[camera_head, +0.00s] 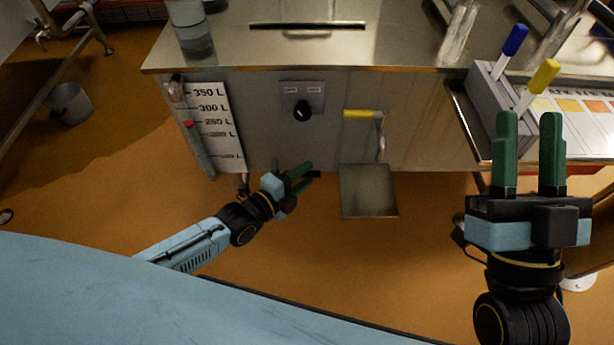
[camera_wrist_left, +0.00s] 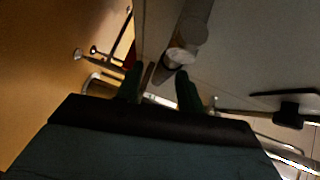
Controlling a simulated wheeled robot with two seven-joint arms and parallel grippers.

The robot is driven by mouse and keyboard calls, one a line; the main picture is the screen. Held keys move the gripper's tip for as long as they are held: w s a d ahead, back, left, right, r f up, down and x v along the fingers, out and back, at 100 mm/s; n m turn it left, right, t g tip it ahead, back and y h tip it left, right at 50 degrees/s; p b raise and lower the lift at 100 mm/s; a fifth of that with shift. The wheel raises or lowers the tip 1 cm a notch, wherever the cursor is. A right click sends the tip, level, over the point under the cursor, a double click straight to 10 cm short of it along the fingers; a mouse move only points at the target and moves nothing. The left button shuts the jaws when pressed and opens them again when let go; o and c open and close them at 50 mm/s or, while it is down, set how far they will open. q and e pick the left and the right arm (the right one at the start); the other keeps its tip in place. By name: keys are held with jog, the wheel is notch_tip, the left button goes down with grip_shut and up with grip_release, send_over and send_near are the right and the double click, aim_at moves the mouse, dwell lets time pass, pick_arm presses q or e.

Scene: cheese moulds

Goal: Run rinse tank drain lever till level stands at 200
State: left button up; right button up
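The rinse tank's front (camera_head: 265,140) carries a white level scale (camera_head: 208,112) marked in litres, with 350 L at the top. A sight tube (camera_head: 200,155) stands beside it, with a red mark (camera_head: 188,123) about level with the 250 L line. A lever with a yellow handle (camera_head: 358,114) is on the front, its handle lying roughly level. My left gripper (camera_head: 307,175) is below and left of this lever, apart from it. Its fingers also show parted and empty in the left wrist view (camera_wrist_left: 160,88). My right gripper (camera_head: 528,152) is open and empty, fingers up.
A black knob (camera_head: 302,110) sits on a small panel left of the lever. A square metal plate (camera_head: 368,191) is below the lever. A holder (camera_head: 490,98) with blue-handled and yellow-handled tools stands near my right gripper. A bucket (camera_head: 69,103) is at far left.

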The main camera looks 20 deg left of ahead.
pick_arm(q)
jog(key=shift+x, duration=0.75)
grip_shut()
